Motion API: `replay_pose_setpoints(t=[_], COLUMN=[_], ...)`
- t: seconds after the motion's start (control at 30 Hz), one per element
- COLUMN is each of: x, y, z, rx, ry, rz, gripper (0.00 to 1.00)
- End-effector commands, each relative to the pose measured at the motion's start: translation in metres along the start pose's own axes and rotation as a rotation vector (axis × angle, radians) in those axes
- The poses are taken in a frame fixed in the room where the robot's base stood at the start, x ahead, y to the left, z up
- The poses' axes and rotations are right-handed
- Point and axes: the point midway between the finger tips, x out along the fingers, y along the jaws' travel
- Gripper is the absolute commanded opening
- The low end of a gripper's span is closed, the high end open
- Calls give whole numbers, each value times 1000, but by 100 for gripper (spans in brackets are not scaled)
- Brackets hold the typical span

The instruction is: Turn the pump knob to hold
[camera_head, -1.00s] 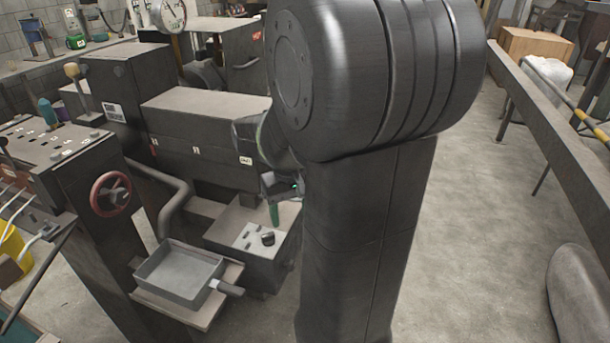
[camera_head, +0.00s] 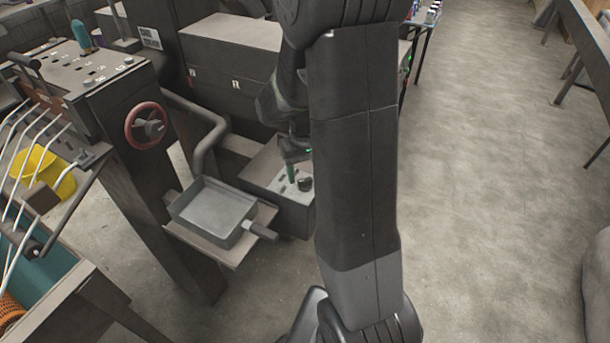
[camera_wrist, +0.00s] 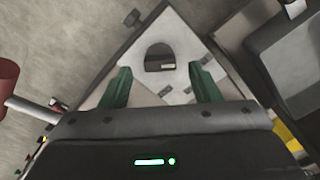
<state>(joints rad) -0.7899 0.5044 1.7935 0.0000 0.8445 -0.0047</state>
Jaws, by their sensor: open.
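The pump knob (camera_head: 305,184) is a small dark knob on the pale top panel of a low grey box (camera_head: 291,220). In the wrist view the knob (camera_wrist: 160,52) is a dark rounded shape on the white panel (camera_wrist: 187,42), with small marks around it too small to read. My gripper (camera_wrist: 160,82) is open, with its two green fingers apart. The knob shows beyond the fingertips, roughly centred between them, with no contact visible.
A shallow grey tray (camera_head: 213,212) on a ledge stands left of the box. A red handwheel (camera_head: 147,126) and a curved pipe (camera_head: 212,140) are behind it. A larger dark machine body (camera_head: 228,55) rises behind the box. Open floor (camera_head: 480,190) lies to the right.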

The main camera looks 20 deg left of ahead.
Motion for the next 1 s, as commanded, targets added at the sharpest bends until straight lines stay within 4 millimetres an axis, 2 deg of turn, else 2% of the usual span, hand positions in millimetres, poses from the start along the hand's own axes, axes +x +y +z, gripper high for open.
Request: replay_pose_setpoints(t=[0.2, 0.5, 0.53, 0.7, 0.77, 1.0], x=[19, 21, 21, 21, 21, 21], y=[0, 0, 0, 0, 0, 0], z=[0, 0, 0, 0, 0, 0], rx=[0, 0, 0, 0, 0, 18], ry=[-1, 1, 1, 1, 1, 1], rz=[0, 0, 0, 0, 0, 0], gripper=[56, 56, 54, 21, 12, 12])
